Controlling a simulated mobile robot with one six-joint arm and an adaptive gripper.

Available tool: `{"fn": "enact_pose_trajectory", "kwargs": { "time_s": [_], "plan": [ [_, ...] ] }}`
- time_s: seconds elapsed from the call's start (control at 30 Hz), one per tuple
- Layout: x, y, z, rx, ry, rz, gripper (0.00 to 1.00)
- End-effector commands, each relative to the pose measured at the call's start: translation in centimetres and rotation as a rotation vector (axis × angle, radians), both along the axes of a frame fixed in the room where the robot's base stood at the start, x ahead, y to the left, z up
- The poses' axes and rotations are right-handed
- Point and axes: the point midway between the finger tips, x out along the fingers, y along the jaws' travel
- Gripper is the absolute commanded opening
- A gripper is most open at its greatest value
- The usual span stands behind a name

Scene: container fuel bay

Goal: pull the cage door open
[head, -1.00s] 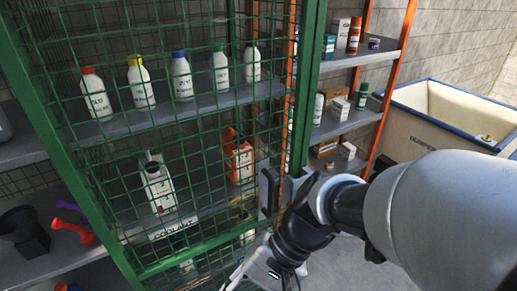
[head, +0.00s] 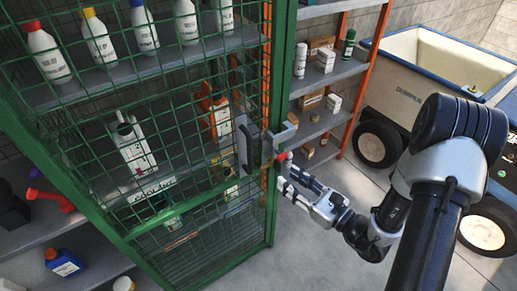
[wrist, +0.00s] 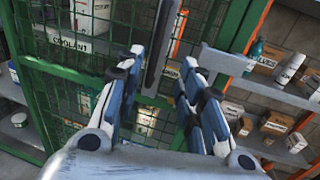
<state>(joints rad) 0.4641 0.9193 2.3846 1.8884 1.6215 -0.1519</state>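The green mesh cage door (head: 150,165) looks shut in its green frame in the head view. Its handle, a dark upright bar (head: 245,145), is at the door's right edge, next to a grey latch bracket (head: 277,140). My gripper (head: 284,170) is just right of and below the handle in the head view, pointing toward the door. In the wrist view my gripper (wrist: 163,60) has its two fingers spread, with nothing held. The handle (wrist: 162,45) shows ahead between the fingertips; I cannot tell the exact distance. The bracket (wrist: 226,62) is to the right.
Bottles and a white coolant jug (head: 133,145) stand on shelves behind the mesh. An orange-framed shelf (head: 330,75) with small boxes is right of the cage. A wheeled cart (head: 400,75) stands behind my arm. Grey floor (head: 305,250) is clear in front.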

Motion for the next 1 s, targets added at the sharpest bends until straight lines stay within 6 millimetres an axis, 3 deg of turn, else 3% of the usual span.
{"fn": "enact_pose_trajectory", "kwargs": {
  "time_s": [0.6, 0.8, 1.0],
  "plan": [
    [8.7, 9.2, 0.0, -0.002, -0.005, 0.010, 0.34],
    [10.8, 11.2, 0.0, -0.001, -0.003, 0.008, 0.34],
    [11.6, 12.0, 0.1, -0.001, -0.002, 0.006, 0.34]
  ]
}}
